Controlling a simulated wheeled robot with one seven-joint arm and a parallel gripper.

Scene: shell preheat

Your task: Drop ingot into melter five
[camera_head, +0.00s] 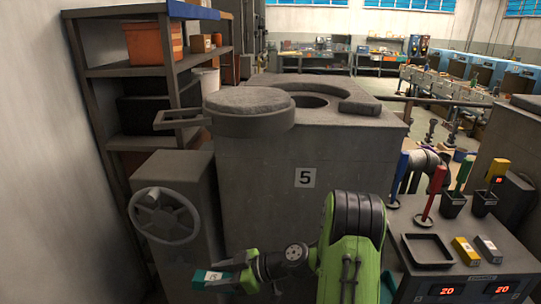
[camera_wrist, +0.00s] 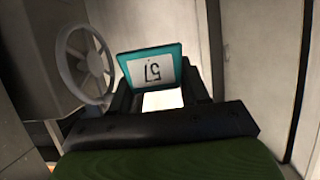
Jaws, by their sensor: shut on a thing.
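Melter five (camera_head: 305,215) is a large grey block marked with a 5. Its round lid (camera_head: 250,103) is swung to the left, and the round opening (camera_head: 312,101) on top shows dark and partly uncovered. My gripper (camera_head: 232,278) is low in front of the melter, shut on a teal ingot (camera_head: 207,281) with a white label. In the wrist view the ingot (camera_wrist: 152,66) sits between the fingers, its label reading upside down. The ingot is below the melter's top and apart from it. The inside of the opening is hidden.
A grey pedestal with a handwheel (camera_head: 165,216) stands left of the melter. Shelves (camera_head: 140,70) stand behind it. Another grey block stands at the far right.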

